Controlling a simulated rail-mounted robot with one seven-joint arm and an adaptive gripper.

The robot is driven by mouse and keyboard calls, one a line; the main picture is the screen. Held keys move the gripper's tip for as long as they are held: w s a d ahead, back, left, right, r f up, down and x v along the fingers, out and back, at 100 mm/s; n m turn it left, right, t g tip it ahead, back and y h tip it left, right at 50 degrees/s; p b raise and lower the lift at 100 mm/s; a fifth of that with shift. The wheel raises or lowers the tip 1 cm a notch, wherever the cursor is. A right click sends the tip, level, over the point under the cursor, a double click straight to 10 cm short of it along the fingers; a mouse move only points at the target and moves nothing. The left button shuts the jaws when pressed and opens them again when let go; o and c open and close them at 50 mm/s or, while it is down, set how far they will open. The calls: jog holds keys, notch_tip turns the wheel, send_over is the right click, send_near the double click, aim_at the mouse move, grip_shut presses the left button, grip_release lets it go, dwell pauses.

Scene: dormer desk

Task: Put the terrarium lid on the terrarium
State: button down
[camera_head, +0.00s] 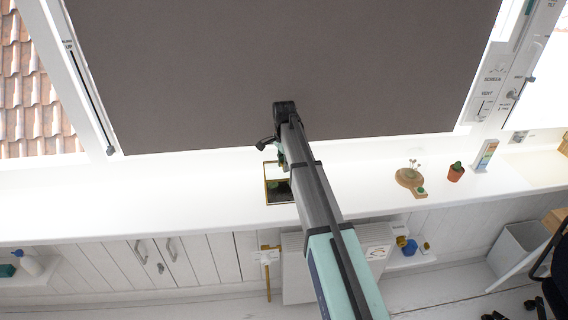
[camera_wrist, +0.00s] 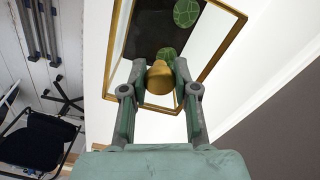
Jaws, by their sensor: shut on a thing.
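The glass terrarium (camera_head: 278,195), with brass edges and dark soil inside, stands on the white desk, partly behind my arm. In the wrist view its dark soil (camera_wrist: 150,40) and green plants show through glass. My gripper (camera_wrist: 160,75) is shut on the round brass knob of the terrarium lid (camera_wrist: 160,80). It also shows in the head view (camera_head: 282,161), right at the terrarium's far side. A brass frame surrounds the glass in the wrist view; I cannot tell which edges are the lid's and which the terrarium's, or whether they touch.
To the right on the desk are a round wooden piece (camera_head: 409,180) with small sprigs, a potted cactus (camera_head: 456,172) and a small colored card stand (camera_head: 485,155). A large grey blind (camera_head: 290,60) slopes behind my arm. The desk's left part is clear.

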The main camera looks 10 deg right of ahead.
jog(key=c, duration=0.8)
grip_release()
jog(key=shift+r, duration=0.1)
